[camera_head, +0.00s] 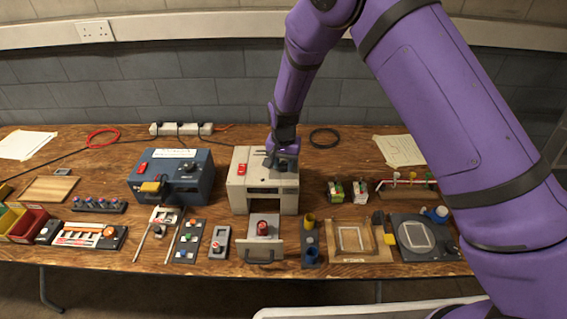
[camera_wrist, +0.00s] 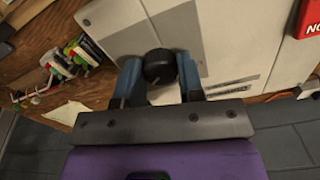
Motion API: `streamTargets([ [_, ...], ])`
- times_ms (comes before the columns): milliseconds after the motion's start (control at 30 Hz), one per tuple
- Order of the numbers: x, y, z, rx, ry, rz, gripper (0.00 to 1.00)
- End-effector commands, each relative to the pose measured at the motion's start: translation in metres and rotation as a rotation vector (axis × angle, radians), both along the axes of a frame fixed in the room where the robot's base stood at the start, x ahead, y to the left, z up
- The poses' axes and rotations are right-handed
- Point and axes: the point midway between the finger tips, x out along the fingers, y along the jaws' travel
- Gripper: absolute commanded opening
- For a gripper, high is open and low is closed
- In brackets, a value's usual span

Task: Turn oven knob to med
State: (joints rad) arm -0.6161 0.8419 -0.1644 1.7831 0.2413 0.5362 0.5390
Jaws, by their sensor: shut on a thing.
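The oven is a cream box (camera_head: 238,190) in the middle of the table, with a red switch on the left of its top. The oven knob (camera_wrist: 158,67) is round and black in the wrist view, with a pale mark line on its near side. My gripper (camera_wrist: 160,72) has a blue finger on each side of the knob and is shut on it. In the head view my gripper (camera_head: 281,160) is over the right part of the oven top and hides the knob. I cannot read the knob's setting labels.
An open drawer (camera_head: 264,245) with a red-topped item sticks out below the oven front. A blue box (camera_head: 170,178) stands left of it. Small boards and parts crowd the table's front. A power strip (camera_head: 181,129) and a black cable ring (camera_head: 324,138) lie behind.

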Motion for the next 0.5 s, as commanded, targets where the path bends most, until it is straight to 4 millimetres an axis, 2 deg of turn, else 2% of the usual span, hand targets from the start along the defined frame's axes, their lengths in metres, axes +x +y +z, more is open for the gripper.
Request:
streamTargets([
  [500, 0.0009, -0.0010, 0.0007, 0.002, -0.001, 0.462, 0.12],
])
